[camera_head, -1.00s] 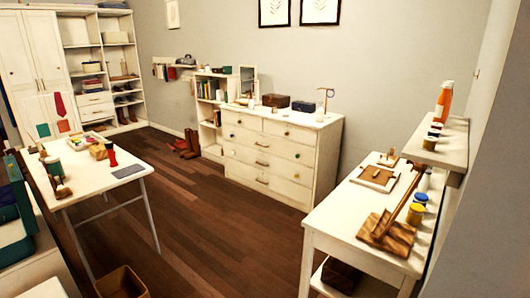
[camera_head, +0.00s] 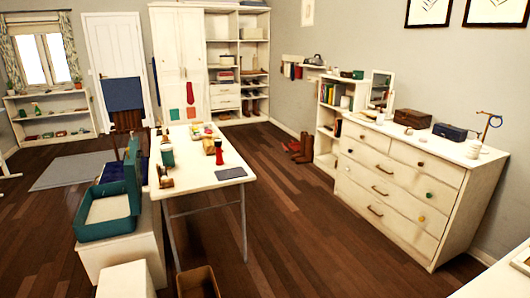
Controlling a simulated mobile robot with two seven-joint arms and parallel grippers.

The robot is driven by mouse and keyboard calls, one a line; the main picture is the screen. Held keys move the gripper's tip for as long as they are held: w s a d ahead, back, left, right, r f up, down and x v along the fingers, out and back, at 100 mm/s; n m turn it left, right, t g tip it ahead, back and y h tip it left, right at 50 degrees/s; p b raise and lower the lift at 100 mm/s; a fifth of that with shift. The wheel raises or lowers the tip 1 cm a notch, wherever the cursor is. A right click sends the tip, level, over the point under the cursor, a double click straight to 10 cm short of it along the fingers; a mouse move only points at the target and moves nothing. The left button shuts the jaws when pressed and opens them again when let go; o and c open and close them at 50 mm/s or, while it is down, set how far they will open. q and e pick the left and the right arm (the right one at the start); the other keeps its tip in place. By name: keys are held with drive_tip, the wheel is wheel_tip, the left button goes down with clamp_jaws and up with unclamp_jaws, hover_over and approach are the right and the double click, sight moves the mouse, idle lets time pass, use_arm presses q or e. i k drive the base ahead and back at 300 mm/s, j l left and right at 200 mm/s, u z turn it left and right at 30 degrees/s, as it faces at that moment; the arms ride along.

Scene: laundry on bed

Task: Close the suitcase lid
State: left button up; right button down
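A teal suitcase (camera_head: 108,229) stands open on a white box-like bench at the left. Its inside shows a pale, flat lining or content. Its teal lid (camera_head: 133,172) stands up roughly upright along the right side, close to the white table. Neither of my grippers is in view.
A white table (camera_head: 212,180) with small bottles and items stands just right of the suitcase. A low white block (camera_head: 126,281) and an open brown bin (camera_head: 198,282) are on the floor in front. A white dresser (camera_head: 400,190) stands at right. The wooden floor between is clear.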

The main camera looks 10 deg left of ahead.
sight(132, 167)
drive_tip(key=i+u, duration=0.55)
drive_tip(key=u, duration=0.2)
drive_tip(key=i+l+u, duration=0.2)
drive_tip(key=u, duration=0.2)
drive_tip(key=i+l+u, duration=0.5)
drive_tip(key=i+l, duration=0.45)
drive_tip(key=l, duration=0.25)
drive_tip(key=i+l, duration=0.25)
drive_tip(key=i+l+u, duration=0.1)
drive_tip(key=l, duration=0.4)
drive_tip(key=i+l, duration=0.65)
drive_tip(key=i, duration=0.15)
drive_tip(key=u, duration=0.05)
